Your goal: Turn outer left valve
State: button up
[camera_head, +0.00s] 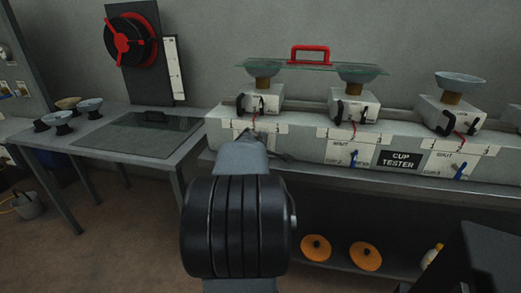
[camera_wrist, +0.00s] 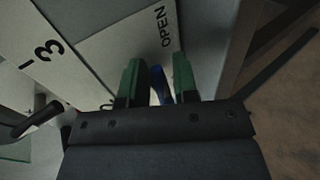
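The cup tester (camera_head: 318,148) is a long light box on the bench with several small white units on top. Blue valve handles show on its front, one in the middle (camera_head: 353,158) and one at the right (camera_head: 460,170). The left end of its front is hidden behind my arm in the head view. In the wrist view my gripper (camera_wrist: 158,62) has its two green fingers spread apart. The label "OPEN" is just above.
A green glass plate with a red handle (camera_head: 309,54) rests above the tester. Cups stand on the units. A side table (camera_head: 82,142) at left has several cups and a dark glass panel. Orange discs (camera_head: 316,247) lie on the shelf below.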

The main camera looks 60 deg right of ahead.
jog(key=shift+o, duration=1.2)
jog(key=shift+s+a+r, duration=0.1)
jog(key=p+v, duration=0.3)
jog(key=v, duration=1)
jog(key=shift+a, duration=0.3)
jog(key=shift+s+r, duration=0.1)
